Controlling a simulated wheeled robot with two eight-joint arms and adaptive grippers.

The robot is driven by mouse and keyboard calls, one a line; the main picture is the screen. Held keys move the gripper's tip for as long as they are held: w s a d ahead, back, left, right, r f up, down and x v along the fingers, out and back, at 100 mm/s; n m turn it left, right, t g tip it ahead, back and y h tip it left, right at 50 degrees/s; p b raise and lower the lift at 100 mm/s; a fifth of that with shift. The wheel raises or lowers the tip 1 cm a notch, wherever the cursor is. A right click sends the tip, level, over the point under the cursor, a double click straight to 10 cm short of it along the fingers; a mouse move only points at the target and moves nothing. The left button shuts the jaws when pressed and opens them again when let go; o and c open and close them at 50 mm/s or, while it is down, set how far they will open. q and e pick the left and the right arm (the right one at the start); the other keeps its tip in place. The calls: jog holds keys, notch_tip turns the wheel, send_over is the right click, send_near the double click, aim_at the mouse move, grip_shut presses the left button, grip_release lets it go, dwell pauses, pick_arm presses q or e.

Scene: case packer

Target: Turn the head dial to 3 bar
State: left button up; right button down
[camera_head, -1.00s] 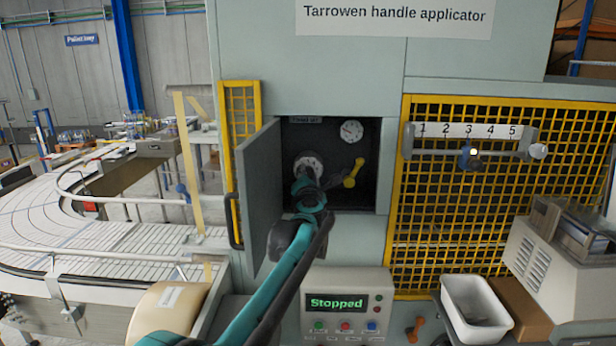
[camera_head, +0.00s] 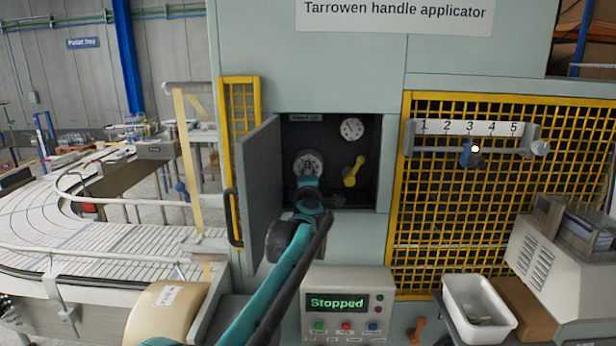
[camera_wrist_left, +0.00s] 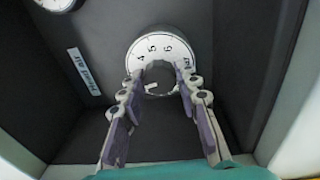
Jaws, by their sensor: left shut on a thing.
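The head dial (camera_head: 308,162) is a white numbered disc with a grey knob, on the back wall of the dark open recess. In the left wrist view the dial face (camera_wrist_left: 143,49) shows 4, 5 and 6; the rest of its scale is partly hidden by my fingers. My left gripper (camera_head: 307,184) reaches into the recess; in the wrist view its two fingers (camera_wrist_left: 162,76) are closed on the dial's knob. A small round gauge (camera_head: 352,129) with a dark needle sits up and right of the dial; its figures are too small to read. My right gripper is out of view.
A yellow lever (camera_head: 353,172) is close to the right of the dial. The recess's grey door (camera_head: 260,195) stands open on the left. A yellow mesh guard (camera_head: 440,240) is at the right.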

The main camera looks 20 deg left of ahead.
pick_arm(q)
jog(key=shift+f+m, duration=0.1)
jog(key=shift+m, duration=0.8)
jog(key=shift+d, duration=0.1)
jog(key=o, duration=1.2)
jog(key=shift+c, duration=0.2)
jog(key=shift+s, duration=0.1)
jog(key=v, duration=1.2)
jog(key=shift+f, duration=0.1)
jog(key=shift+f+m, duration=0.1)
jog(key=shift+m, duration=0.2)
